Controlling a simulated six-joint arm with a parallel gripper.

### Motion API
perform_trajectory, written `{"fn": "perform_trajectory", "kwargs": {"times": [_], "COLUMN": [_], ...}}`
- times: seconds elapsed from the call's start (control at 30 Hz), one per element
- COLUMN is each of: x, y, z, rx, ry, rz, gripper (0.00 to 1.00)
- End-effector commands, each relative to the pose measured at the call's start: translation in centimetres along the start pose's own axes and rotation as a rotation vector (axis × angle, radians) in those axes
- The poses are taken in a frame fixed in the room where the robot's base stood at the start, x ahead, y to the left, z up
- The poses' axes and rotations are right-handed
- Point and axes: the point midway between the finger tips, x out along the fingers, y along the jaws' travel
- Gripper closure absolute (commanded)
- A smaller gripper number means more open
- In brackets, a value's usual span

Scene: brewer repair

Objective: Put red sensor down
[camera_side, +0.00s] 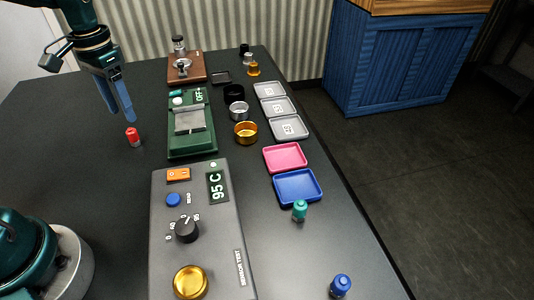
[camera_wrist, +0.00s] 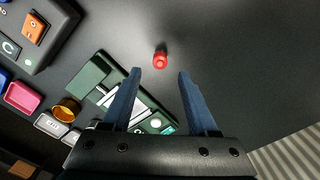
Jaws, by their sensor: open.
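The red sensor (camera_side: 133,137) stands on the dark table, left of the green device, in the side view. It also shows in the wrist view (camera_wrist: 160,59), upright beyond the fingertips and between their lines. My gripper (camera_side: 128,117) is open and empty, with its blue fingers just above the sensor in the side view. In the wrist view the two fingers (camera_wrist: 159,72) are spread apart and do not touch the sensor.
The green device (camera_side: 190,125) with an OFF display is right of the sensor. A grey brewer panel (camera_side: 230,250) reads 95 C. Pink (camera_side: 285,157) and blue (camera_side: 297,187) trays, a teal sensor (camera_side: 300,210) and a blue sensor (camera_side: 340,286) are further right. Table around the red sensor is clear.

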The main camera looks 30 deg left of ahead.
Motion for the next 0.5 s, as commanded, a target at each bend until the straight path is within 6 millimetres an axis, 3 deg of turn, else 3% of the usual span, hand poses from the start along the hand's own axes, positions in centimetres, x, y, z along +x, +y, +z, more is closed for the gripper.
{"fn": "perform_trajectory", "kwargs": {"times": [0.2, 0.5], "x": [-4.4, -6.9], "y": [0.0, 0.4], "z": [-0.1, 0.1], "rx": [0.001, 0.002], "ry": [0.004, 0.009], "rz": [-0.002, -0.004], "gripper": [0.41, 0.41]}}
